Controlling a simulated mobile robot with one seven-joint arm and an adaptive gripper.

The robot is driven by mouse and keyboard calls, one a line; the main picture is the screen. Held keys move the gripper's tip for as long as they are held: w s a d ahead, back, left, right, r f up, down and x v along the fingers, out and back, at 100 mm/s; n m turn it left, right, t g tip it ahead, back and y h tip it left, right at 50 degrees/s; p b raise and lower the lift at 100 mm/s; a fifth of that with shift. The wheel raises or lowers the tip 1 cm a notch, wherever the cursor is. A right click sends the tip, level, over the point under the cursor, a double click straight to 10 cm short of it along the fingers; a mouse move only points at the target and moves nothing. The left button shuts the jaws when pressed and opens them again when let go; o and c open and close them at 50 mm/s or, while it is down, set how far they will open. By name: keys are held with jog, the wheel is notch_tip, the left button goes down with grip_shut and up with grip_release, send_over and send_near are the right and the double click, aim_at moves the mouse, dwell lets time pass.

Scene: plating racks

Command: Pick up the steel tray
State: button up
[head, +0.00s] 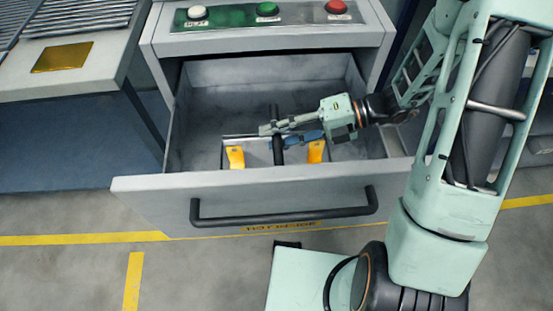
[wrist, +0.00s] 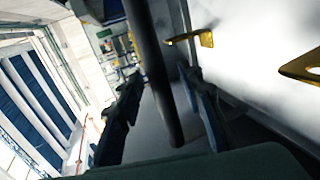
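The steel tray (head: 263,158) appears to be the pale plate low in the open drawer, with a yellow bracket (head: 235,157) on the left and another yellow bracket (head: 315,151) on the right. A black bar (head: 278,153) rises between the brackets; how it joins the tray is hidden. My gripper (head: 287,133) reaches in from the right at the bar. In the wrist view the bar (wrist: 155,70) runs between my two dark fingers, which stand apart with a visible gap. The yellow brackets (wrist: 192,38) show beside a bright pale surface (wrist: 260,45).
The drawer (head: 150,198) is pulled out, with a black front handle (head: 285,218). Its walls surround my gripper. Above is a panel with white, green and red buttons (head: 267,9). A bench (head: 95,75) with a gold plate (head: 62,57) stands at left.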

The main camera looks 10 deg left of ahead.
jog(key=shift+c, duration=0.4)
grip_shut()
jog(key=shift+r, duration=0.15)
